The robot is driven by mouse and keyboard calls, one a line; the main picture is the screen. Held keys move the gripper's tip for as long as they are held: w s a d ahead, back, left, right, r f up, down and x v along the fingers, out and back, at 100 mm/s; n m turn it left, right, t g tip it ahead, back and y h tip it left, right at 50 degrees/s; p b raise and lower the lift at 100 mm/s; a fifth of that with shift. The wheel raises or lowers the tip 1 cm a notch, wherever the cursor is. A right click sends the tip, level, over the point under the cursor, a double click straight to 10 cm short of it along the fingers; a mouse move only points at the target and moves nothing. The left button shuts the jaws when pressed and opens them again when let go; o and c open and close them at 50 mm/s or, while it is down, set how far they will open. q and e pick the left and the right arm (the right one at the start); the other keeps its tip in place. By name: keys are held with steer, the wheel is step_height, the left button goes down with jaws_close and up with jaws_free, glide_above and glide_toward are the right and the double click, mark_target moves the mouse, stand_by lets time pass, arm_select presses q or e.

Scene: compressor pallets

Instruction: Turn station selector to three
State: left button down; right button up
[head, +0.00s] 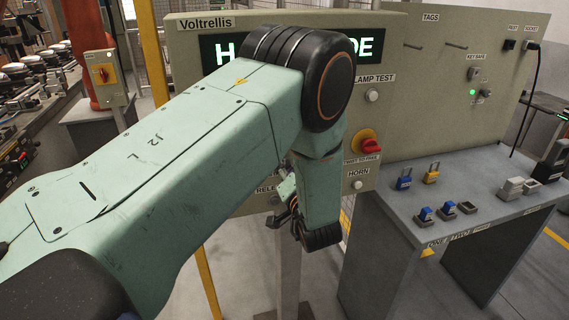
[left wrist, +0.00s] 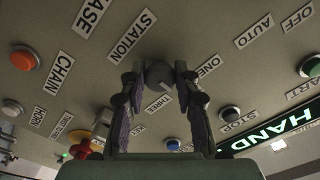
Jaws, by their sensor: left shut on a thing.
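The station selector, a small grey knob (left wrist: 160,74), sits on the control panel below the STATION label (left wrist: 131,36) in the left wrist view. My left gripper (left wrist: 161,82) has one finger on each side of the knob and is shut on it. I cannot tell which way the knob points. In the head view my left arm hides the selector, and only part of my left gripper (head: 288,203) shows at the panel's lower edge. My right gripper is not in view.
Near the selector are an orange chain button (left wrist: 24,59), a stop button (left wrist: 230,113) and a lit HAND display (left wrist: 268,134). A red knob on yellow (head: 371,146) and a horn button (head: 357,185) are right of my arm. A grey bench (head: 400,215) holds padlocks.

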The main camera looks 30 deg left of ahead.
arm_select(q)
steer(key=m, duration=0.3)
steer(key=m+p, duration=0.1)
steer(key=m, duration=0.1)
steer(key=m+p, duration=0.1)
steer(key=m, duration=0.2)
steer(key=shift+w+d+r+m, duration=0.1)
steer(key=shift+r+m, duration=0.2)
steer(key=shift+m, duration=0.3)
steer(key=c, duration=1.4)
jaws_free()
steer(key=o, duration=0.4)
steer(key=shift+d+f, duration=0.1)
steer(key=shift+f, duration=0.05)
